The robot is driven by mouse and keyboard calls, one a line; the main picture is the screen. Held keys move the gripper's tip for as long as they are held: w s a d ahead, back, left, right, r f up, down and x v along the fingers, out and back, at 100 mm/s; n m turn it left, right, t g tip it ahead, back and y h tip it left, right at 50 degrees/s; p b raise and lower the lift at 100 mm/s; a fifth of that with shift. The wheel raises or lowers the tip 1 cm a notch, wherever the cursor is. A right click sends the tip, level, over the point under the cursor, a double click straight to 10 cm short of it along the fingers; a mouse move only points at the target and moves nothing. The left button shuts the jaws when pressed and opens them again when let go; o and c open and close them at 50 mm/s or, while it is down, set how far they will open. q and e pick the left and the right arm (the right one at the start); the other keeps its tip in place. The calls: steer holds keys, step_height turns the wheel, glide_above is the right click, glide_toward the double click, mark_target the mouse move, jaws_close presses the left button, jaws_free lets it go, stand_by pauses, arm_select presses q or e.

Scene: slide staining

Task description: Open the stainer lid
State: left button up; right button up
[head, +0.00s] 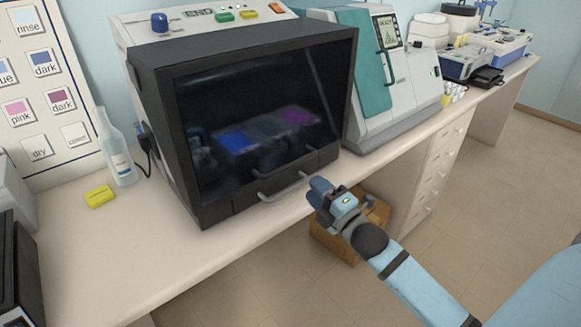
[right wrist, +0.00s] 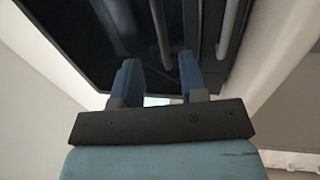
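The stainer (head: 150,100) stands on the bench with a dark, see-through front lid (head: 255,125) that is down. Blue and purple patches show dimly behind it. Two grey bar handles sit low on the front, an upper one (head: 288,170) and a lower one (head: 285,188). My right gripper (head: 319,190) is just right of the handles. In the right wrist view its two blue fingers (right wrist: 159,80) are apart. One bar (right wrist: 160,35) lines up with the gap between them; whether it is inside the grip I cannot tell. Another bar (right wrist: 228,30) lies outside the fingers. My left gripper is out of view.
A bottle (head: 117,150) and a yellow block (head: 99,196) stand left of the stainer. A white and teal machine (head: 375,75) stands close on its right. A cardboard box (head: 335,240) is on the floor below the bench edge.

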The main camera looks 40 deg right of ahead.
mark_target(290, 165)
steer(key=x, duration=0.9)
steer(key=shift+w+a, duration=0.15)
steer(key=shift+w, duration=0.2)
jaws_close()
